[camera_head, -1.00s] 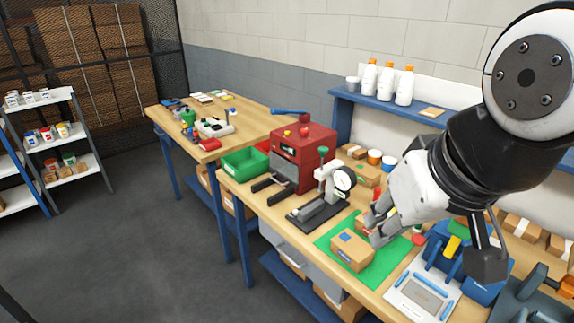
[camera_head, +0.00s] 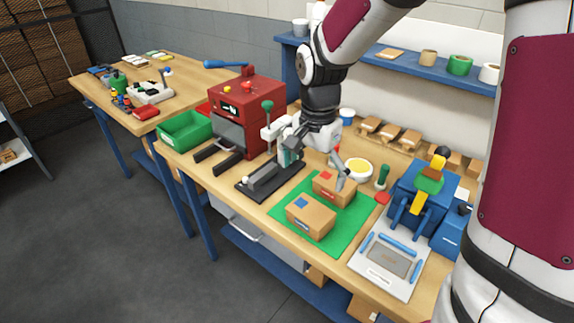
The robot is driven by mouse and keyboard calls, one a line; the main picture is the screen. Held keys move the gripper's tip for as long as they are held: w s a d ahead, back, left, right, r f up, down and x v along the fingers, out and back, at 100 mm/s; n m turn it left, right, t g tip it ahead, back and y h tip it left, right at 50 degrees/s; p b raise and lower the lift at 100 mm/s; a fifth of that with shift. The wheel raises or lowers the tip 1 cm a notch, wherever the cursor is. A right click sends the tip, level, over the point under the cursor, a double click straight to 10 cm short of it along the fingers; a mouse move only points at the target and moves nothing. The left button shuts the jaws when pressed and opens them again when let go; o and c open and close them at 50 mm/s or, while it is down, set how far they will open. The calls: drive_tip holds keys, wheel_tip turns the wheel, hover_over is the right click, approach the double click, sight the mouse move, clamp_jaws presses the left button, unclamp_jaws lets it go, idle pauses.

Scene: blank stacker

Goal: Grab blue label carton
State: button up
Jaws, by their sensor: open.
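The blue label carton (camera_head: 312,220) is a small brown box with a blue patch on its top. It sits on the green mat (camera_head: 352,222), on the side nearer the table's front edge. A similar carton with a red label (camera_head: 333,189) stands just behind it on the mat. My gripper (camera_head: 318,163) is open and points down behind the cartons. One finger is by the dark press base and the other is close to the red label carton. Whether that finger touches the carton I cannot tell. The blue label carton is apart from the gripper and fully visible.
A red machine (camera_head: 246,115) and a black-based press (camera_head: 270,180) stand left of the mat. A blue device (camera_head: 422,190) and a white-grey tray (camera_head: 388,262) are at its right. A green bin (camera_head: 184,130) sits farther left.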

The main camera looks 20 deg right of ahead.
sight(310, 211)
drive_tip(key=shift+m, duration=0.3)
drive_tip(key=f, duration=1)
drive_tip(key=shift+w+d+f, duration=0.1)
drive_tip(key=shift+w+d, duration=0.15)
drive_tip(key=shift+w, duration=0.15)
drive_tip(key=shift+w+d+f+p, duration=0.1)
drive_tip(key=shift+f+p, duration=0.05)
drive_tip(key=shift+f, duration=1.1)
drive_tip(key=shift+w+f+p, duration=0.1)
drive_tip(key=shift+f+p, duration=0.05)
drive_tip(key=shift+f, duration=1.05)
drive_tip(key=c, duration=0.9)
